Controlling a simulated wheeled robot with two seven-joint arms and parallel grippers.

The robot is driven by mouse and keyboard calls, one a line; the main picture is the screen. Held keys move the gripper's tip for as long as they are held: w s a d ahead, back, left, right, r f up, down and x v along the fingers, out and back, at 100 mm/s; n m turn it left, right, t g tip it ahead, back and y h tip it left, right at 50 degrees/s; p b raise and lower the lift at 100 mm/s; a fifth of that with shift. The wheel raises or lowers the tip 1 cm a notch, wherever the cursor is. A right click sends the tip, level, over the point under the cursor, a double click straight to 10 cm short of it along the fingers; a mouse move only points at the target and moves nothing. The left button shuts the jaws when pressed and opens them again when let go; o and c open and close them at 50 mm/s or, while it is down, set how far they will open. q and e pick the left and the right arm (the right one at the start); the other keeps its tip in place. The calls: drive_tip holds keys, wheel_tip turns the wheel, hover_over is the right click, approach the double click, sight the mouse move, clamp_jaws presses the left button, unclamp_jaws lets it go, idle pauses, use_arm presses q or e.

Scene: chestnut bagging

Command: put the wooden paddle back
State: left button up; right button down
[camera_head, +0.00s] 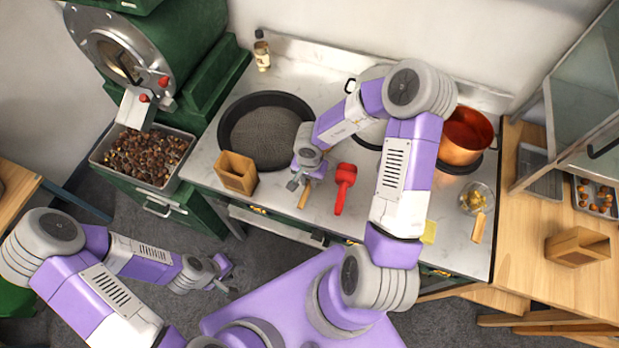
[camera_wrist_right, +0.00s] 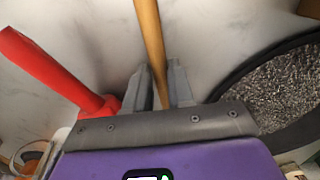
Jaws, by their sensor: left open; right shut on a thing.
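The wooden paddle (camera_head: 304,196) shows as a light brown handle near the front edge of the marble counter (camera_head: 320,228). In the right wrist view the handle (camera_wrist_right: 150,35) runs from the top edge down between the two fingers; its far end is out of view. My right gripper (camera_head: 298,181) is shut on this handle, low over the counter; its fingers (camera_wrist_right: 160,88) stand on both sides of it. Whether the paddle touches the counter I cannot tell. My left gripper (camera_head: 224,277) is open and empty, away from the counter over the floor.
A red tool (camera_head: 345,188) lies just right of the paddle. A black pan (camera_head: 265,100) and a wooden box (camera_head: 236,173) are to the left. A copper pot (camera_head: 466,140) and glass bowl (camera_head: 476,198) stand right. A chestnut tray (camera_head: 178,178) sits under the green machine.

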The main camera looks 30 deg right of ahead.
drive_tip(key=shift+f, duration=0.45)
drive_tip(key=c, duration=0.9)
unclamp_jaws()
wheel_tip(320, 180, up, 8)
drive_tip(key=p, duration=0.3)
drive_tip(key=shift+f+p, duration=0.2)
drive_tip(key=shift+p, duration=0.1)
